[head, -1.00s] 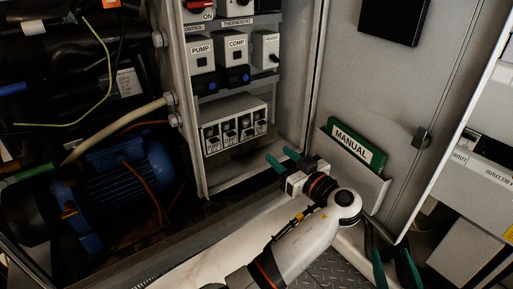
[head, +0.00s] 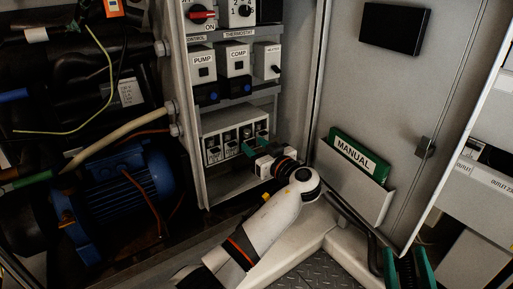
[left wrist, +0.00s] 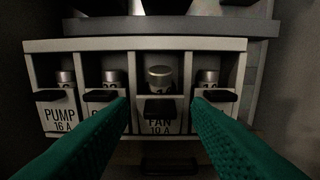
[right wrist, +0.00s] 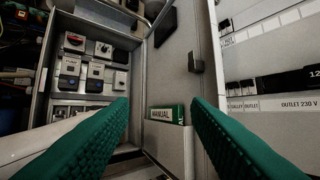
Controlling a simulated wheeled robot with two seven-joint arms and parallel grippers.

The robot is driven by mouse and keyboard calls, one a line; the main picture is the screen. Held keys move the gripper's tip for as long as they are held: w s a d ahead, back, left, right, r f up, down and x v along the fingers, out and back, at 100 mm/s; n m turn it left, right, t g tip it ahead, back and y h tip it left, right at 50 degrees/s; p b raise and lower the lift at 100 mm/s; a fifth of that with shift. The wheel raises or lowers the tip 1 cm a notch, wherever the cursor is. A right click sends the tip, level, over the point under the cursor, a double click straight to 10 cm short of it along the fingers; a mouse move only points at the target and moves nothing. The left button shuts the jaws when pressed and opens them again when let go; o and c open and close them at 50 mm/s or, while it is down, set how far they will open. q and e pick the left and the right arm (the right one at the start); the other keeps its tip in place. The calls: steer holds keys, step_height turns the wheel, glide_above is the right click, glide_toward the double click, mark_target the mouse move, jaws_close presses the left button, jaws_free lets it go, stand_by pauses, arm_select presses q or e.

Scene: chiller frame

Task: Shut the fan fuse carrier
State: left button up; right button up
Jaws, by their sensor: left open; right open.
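The fan fuse carrier (left wrist: 162,112), labelled FAN 10 A, is third from the left in the fuse row. Its black handle and round metal fuse end stand larger and nearer than its neighbours', so it looks tilted out. My left gripper (left wrist: 160,112) is open in front of it, one green finger on each side; contact cannot be told. In the head view my left gripper (head: 256,152) is at the right part of the fuse block (head: 212,130), partly covering it. My right gripper (head: 405,272) is open and empty at the lower right, far from the fuses.
The pump fuse carrier (left wrist: 58,110) and other carriers flank the fan one. Above are switch boxes with a pump switch (head: 203,68). A manual (head: 354,154) sits in a door pocket on the right. A blue motor (head: 125,190) is at the left.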

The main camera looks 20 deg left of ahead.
arm_select(q)
jaws_close()
steer(key=shift+r, duration=0.1)
steer(key=h+p, duration=0.1)
steer(key=r+g+h+p, duration=0.1)
steer(key=shift+w+a+p, duration=0.25)
steer(key=shift+a+p, duration=0.1)
steer(key=shift+w+a+r+g+h+p, duration=0.1)
steer(key=shift+a+g+h+p, duration=0.05)
steer(key=shift+g+h+p, duration=0.3)
steer(key=shift+w+a+r+g+h+p, duration=0.1)
steer(key=shift+g+h+p, duration=0.2)
steer(key=shift+p, duration=0.25)
arm_select(e)
steer(key=s+d+f+g+h, duration=0.2)
steer(key=f+g, duration=0.4)
steer(key=f, duration=0.2)
steer(key=s+d+f+g+h, duration=0.2)
steer(key=f+g, duration=0.4)
steer(key=f, duration=0.2)
steer(key=shift+s, duration=0.4)
arm_select(q)
jaws_free()
